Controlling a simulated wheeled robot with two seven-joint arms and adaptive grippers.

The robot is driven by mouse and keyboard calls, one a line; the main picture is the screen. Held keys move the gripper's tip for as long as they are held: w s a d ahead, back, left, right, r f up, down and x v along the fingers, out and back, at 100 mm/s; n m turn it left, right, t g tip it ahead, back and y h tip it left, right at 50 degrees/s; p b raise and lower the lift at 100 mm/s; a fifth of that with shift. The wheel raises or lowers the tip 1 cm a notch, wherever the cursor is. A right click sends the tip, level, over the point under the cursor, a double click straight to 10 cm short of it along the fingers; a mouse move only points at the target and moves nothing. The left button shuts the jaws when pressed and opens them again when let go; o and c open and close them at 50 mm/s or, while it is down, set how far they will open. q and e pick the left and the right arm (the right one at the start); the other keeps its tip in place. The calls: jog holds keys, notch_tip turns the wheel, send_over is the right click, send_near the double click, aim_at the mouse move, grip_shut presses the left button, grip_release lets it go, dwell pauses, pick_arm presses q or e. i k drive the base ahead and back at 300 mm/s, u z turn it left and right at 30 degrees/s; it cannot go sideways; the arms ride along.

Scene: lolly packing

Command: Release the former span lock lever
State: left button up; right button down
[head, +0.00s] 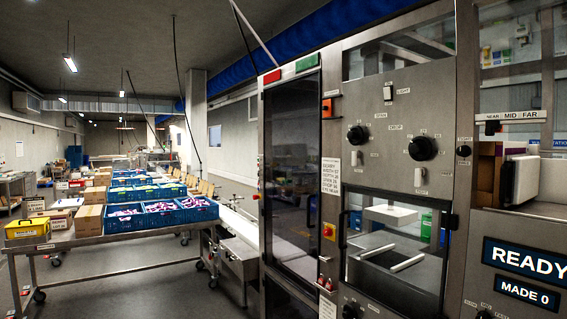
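The steel machine front (378,70) fills the right half of the head view. It carries a left black knob (357,135) and a larger right black knob (422,148), each with small labels around it. A small pale switch (388,93) sits above them and another (420,177) below. Most labels are too small to read, so I cannot tell which part is the span lock lever. A window (392,245) below shows white bars inside. Neither of my grippers is in view.
A dark glass door (291,165) stands left of the panel. A display (528,260) reads READY and another (528,295) MADE 0. A NEAR MID FAR scale (510,116) is at right. A cart (120,243) with blue crates (198,214) stands left; grey floor is open in front.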

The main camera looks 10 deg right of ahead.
aim_at(354, 154)
jog(key=u, duration=0.7)
jog(key=i, duration=1.6)
jog(key=z, duration=0.9)
jog(key=i, duration=0.7)
jog(key=z, duration=0.75)
